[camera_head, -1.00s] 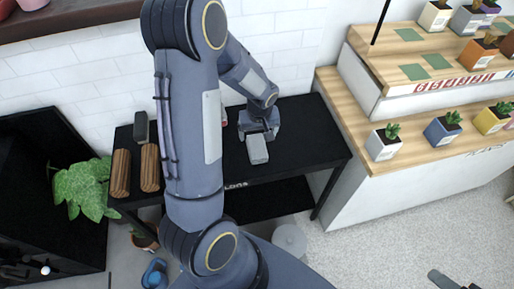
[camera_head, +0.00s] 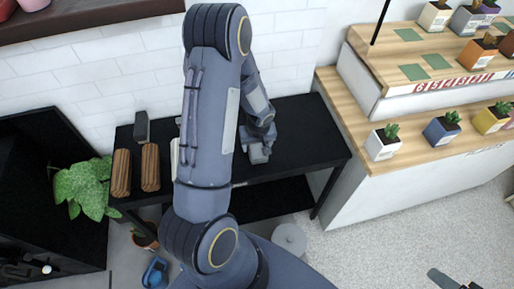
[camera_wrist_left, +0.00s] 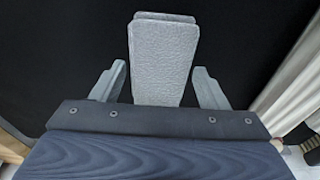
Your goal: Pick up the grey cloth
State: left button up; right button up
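The grey cloth (camera_wrist_left: 162,62) is a folded, textured, light grey block on the black table (camera_head: 305,140). In the left wrist view it lies between the two fingers of my left gripper (camera_wrist_left: 164,82), and its far end reaches beyond the fingertips. The fingers are apart, with a narrow dark gap on each side of the cloth. In the head view my left gripper (camera_head: 258,151) is low over the table and largely hides the cloth. At the lower right edge a dark grey piece, perhaps of my right gripper (camera_head: 445,280), shows; its fingers cannot be made out.
Two brown wooden cylinders (camera_head: 150,167) and a dark object (camera_head: 141,127) stand on the table's left part. A leafy plant (camera_head: 86,187) is to the left. A wooden stepped shelf with potted succulents (camera_head: 383,142) stands on the right. A white tiled wall is behind.

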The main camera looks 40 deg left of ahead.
pick_arm(q)
jog(key=c, duration=0.6)
jog(key=shift+c, duration=0.2)
jog(key=shift+r, duration=0.1)
jog(key=shift+r, duration=0.55)
jog(key=s+r, duration=0.1)
jog(key=r, duration=0.1)
jog(key=s+d+r, duration=0.1)
jog(key=r, duration=0.2)
jog(key=s+r, duration=0.2)
jog(key=shift+s+d+r, duration=0.1)
jog(key=shift+d+r, duration=0.05)
jog(key=s+d+r+b, duration=0.1)
jog(key=s+r, duration=0.3)
jog(key=s, duration=0.5)
jog(key=shift+s+d+r, duration=0.15)
jog(key=shift+d+r, duration=0.05)
jog(key=shift+d, duration=0.6)
